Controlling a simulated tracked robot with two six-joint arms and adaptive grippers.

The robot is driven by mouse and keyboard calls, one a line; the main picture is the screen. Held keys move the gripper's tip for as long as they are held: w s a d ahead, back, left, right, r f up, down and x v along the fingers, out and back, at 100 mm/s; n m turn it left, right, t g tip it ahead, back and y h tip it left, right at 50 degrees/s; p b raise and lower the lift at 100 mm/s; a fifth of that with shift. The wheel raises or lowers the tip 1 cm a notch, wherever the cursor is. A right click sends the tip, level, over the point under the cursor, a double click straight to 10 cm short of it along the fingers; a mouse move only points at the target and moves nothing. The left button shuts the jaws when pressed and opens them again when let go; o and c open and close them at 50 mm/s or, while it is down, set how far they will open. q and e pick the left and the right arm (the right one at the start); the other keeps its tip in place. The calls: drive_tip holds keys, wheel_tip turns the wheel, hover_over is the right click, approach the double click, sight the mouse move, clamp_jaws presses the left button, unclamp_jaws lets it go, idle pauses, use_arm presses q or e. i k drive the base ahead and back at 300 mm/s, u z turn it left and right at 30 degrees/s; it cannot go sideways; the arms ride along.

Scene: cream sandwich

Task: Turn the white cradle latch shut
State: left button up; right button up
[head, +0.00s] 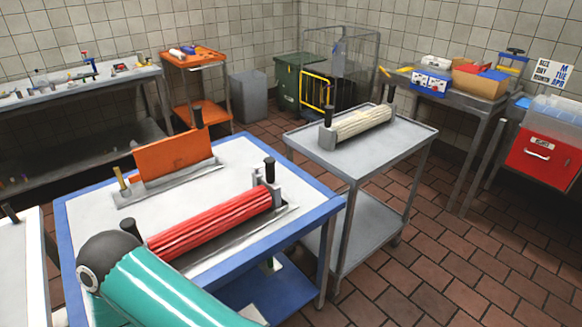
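A cream-white ribbed roller (363,123) lies in a grey cradle on the grey cart. A black upright handle (328,117) stands at the cradle's near left end. Another dark upright piece (389,94) stands at its far right end. I cannot tell which of these is the latch, or whether it is turned shut. Neither of my grippers is in view, and nothing of mine touches this cradle. A teal arm link of mine fills the bottom left.
The blue-framed table (315,212) in front holds a red ribbed roller (212,222) in a cradle and an orange panel (175,157) in a holder. The grey cart (350,160) stands to its right, its front top clear. Tiled floor (450,270) is open at right.

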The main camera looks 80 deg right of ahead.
sight(256, 169)
drive_tip(key=z, duration=0.05)
drive_tip(key=k, duration=2.2)
drive_tip(key=z, duration=1.45)
drive_tip(key=i, duration=1.05)
